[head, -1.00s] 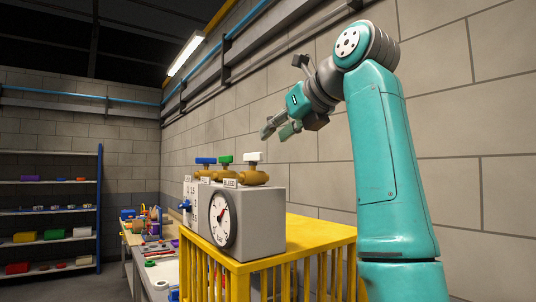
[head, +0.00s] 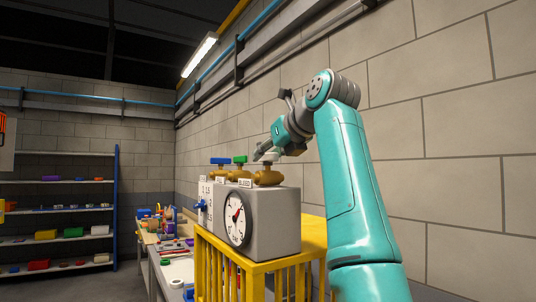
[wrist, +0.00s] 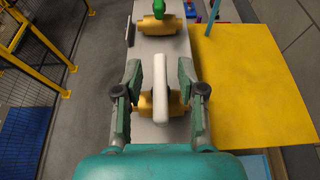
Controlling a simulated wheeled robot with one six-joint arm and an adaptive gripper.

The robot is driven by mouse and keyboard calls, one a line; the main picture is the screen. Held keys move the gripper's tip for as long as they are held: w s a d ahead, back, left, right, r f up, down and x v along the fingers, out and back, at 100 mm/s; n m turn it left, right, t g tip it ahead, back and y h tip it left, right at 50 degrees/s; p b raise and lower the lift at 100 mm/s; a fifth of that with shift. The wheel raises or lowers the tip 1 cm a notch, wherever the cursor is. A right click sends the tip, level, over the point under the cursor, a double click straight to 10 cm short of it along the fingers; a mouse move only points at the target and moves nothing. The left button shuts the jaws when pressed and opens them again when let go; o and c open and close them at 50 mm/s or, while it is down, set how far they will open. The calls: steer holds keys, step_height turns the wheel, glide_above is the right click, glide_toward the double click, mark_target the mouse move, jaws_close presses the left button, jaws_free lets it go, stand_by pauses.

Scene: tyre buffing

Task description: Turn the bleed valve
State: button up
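The bleed valve's brass body (head: 268,177) stands at the near end of the grey gauge box, above a label reading BLEED. In the head view my gripper (head: 262,152) is at its top and hides most of its white handle. In the wrist view the white handle (wrist: 160,90) points lengthwise between the two fingers of my gripper (wrist: 158,85). The fingers are apart, with a gap on each side of the handle. The brass body (wrist: 146,104) shows beneath it.
The grey gauge box (head: 280,225) with a round dial (head: 236,219) sits on a yellow stand (head: 262,266). Valves with a green handle (head: 240,159) and a blue handle (head: 220,161) stand farther along the box. A brick wall runs on the right.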

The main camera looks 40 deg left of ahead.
jaws_close()
steer(key=shift+w+n+g, duration=0.1)
steer(key=shift+n+g, duration=0.7)
steer(key=shift+g, duration=0.1)
steer(key=shift+n+g+y, duration=0.4)
steer(key=shift+n+g, duration=0.8)
steer(key=shift+g, duration=0.3)
steer(key=shift+n, duration=0.3)
jaws_free()
